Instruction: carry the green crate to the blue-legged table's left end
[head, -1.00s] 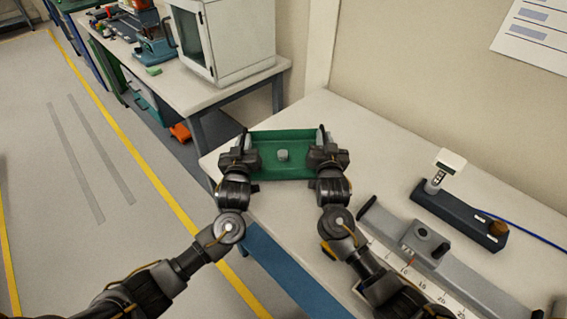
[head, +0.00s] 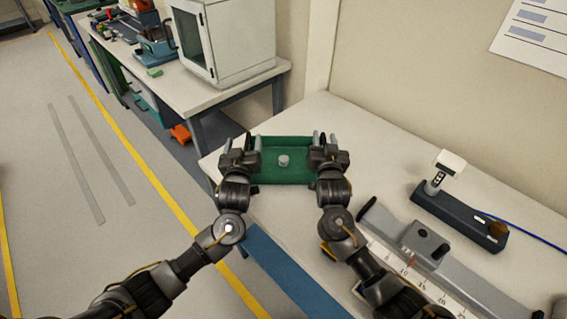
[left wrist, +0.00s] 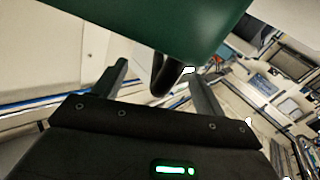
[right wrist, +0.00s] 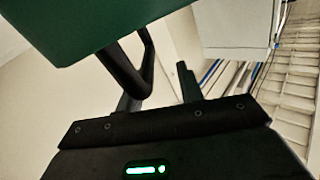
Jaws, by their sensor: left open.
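The green crate (head: 284,181) is at the left end of the near white-topped table (head: 330,120), with a small grey cylinder (head: 284,161) inside. My left gripper (head: 238,148) is at the crate's left end and my right gripper (head: 326,148) at its right end. In the left wrist view, the left fingers (left wrist: 158,92) are spread, with a dark crate handle (left wrist: 166,74) in the gap. In the right wrist view, the right fingers (right wrist: 160,92) stand apart, with a dark handle (right wrist: 124,70) close to one finger. The crate's underside is hidden from the head view.
A grey rail with a scale (head: 430,245) and a dark device with a white head (head: 458,217) lie to the right on the near table. Another bench with a white cabinet (head: 222,45) stands at the back left. Floor with yellow lines is open at left.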

